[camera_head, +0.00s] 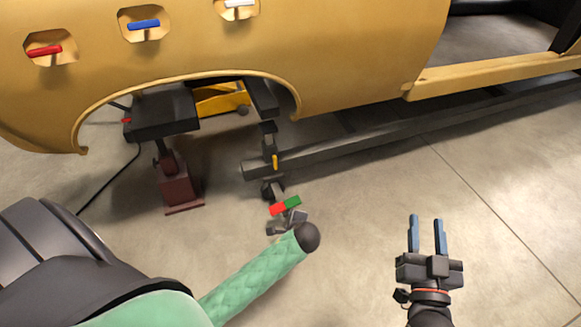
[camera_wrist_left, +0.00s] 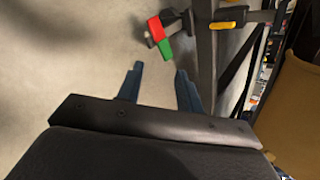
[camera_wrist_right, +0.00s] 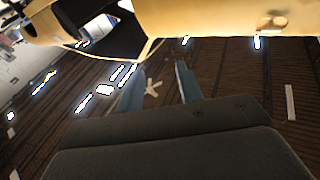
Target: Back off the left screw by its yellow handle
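A small yellow handle (camera_head: 275,162) sits on the dark stand under the gold car shell, near the end of a long grey beam. In the left wrist view the yellow handle (camera_wrist_left: 222,25) is at the top, beyond and to the right of my fingers. My left gripper (camera_wrist_left: 160,68) is open and empty, apart from the handle; in the head view I cannot make out its fingers past my green-sleeved arm. My right gripper (camera_head: 426,220) is open and empty above bare floor at the right. The screw itself is too small to make out.
A red and green bar (camera_head: 285,206) is low by the stand, close ahead of my left fingers. A dark red jack stand (camera_head: 181,185) is at left, with a black cable beside it. Red (camera_head: 44,50), blue (camera_head: 143,24) and white handles sit in shell recesses. Right floor is clear.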

